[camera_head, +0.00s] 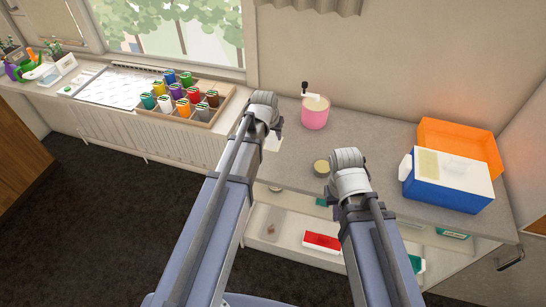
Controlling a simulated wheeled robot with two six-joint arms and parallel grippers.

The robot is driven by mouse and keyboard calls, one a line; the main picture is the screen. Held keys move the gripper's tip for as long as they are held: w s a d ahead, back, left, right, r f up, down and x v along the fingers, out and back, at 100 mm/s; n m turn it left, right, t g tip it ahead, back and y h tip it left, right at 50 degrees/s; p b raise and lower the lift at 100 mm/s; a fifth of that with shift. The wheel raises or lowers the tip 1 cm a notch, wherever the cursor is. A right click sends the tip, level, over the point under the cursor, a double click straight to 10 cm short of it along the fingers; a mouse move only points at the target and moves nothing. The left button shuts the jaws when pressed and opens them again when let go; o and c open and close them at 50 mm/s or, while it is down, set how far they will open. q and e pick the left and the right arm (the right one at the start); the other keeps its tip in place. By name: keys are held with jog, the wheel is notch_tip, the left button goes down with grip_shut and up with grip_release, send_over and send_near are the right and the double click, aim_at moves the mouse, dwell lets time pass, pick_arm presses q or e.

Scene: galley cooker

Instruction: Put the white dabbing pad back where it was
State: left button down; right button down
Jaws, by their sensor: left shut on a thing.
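My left gripper (264,112) is over the counter left of the pink pot, seen from behind, with its fingertips mostly hidden by its own wrist. A small white piece (273,143), which looks like the white dabbing pad, shows just below it and is partly covered; the gripper is shut on it. I cannot tell whether the pad touches the counter. My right gripper (348,175) is over the counter's front edge, empty as far as I can see. Its fingers are hidden behind its wrist.
A pink pot (315,116) with a black-and-white piece on top and a small round tin (321,167) stand on the grey counter. A blue cooler box (445,190) and orange crate (460,140) are at right. A wooden tray (213,118) of several coloured cups is left. A red-lidded box (322,241) sits below.

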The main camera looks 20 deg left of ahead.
pick_arm(q)
jog(key=shift+f+b, duration=4.45)
jog(key=shift+f, duration=0.3)
jog(key=shift+f, duration=0.1)
jog(key=shift+f, duration=0.15)
jog(key=c, duration=0.6)
grip_release()
